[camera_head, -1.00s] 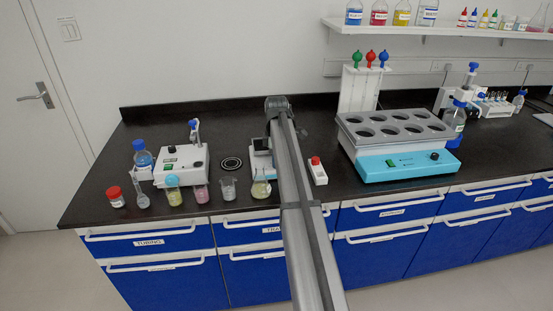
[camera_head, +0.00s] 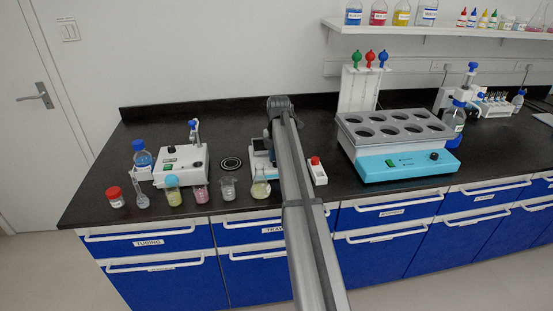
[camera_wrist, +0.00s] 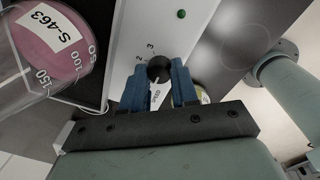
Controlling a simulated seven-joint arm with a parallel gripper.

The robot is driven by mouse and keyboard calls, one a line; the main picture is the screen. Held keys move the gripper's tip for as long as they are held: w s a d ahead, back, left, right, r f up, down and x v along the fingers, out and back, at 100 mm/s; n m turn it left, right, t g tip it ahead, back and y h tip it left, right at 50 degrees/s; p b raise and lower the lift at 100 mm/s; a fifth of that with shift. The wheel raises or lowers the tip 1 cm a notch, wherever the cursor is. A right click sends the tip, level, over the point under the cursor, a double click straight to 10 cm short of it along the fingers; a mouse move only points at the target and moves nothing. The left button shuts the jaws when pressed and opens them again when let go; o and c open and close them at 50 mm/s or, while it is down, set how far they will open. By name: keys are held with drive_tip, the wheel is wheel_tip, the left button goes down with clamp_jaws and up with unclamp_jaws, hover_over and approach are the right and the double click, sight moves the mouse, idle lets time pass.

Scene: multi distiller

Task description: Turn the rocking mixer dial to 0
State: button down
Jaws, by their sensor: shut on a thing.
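In the wrist view, a round black dial (camera_wrist: 158,69) sits on a white panel (camera_wrist: 178,32). The printed numbers 2 and 3 show above and left of it, and the word SPEED shows below. My gripper (camera_wrist: 160,72) has its blue fingers on either side of the dial and is shut on it. A 0 mark cannot be made out, and the dial's pointer is not clear. In the head view, my arm covers the gripper and the dial, and a white device (camera_head: 261,146) is partly hidden behind the arm.
A pink flask labelled S-463 (camera_wrist: 48,40) is close on the left in the wrist view. In the head view, several glass vessels line the bench front, including a yellow flask (camera_head: 260,188). A small white box with a red button (camera_head: 317,171) and a turquoise unit (camera_head: 395,168) stand to the right.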

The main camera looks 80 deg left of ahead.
drive_tip(key=shift+n, duration=0.3)
drive_tip(key=c, duration=0.9)
unclamp_jaws()
drive_tip(key=shift+o, duration=0.2)
wheel_tip(320, 180, up, 14)
drive_tip(key=shift+w+d, duration=0.2)
drive_tip(key=shift+d, duration=0.1)
drive_tip(key=shift+w+f, duration=0.1)
drive_tip(key=shift+f, duration=0.05)
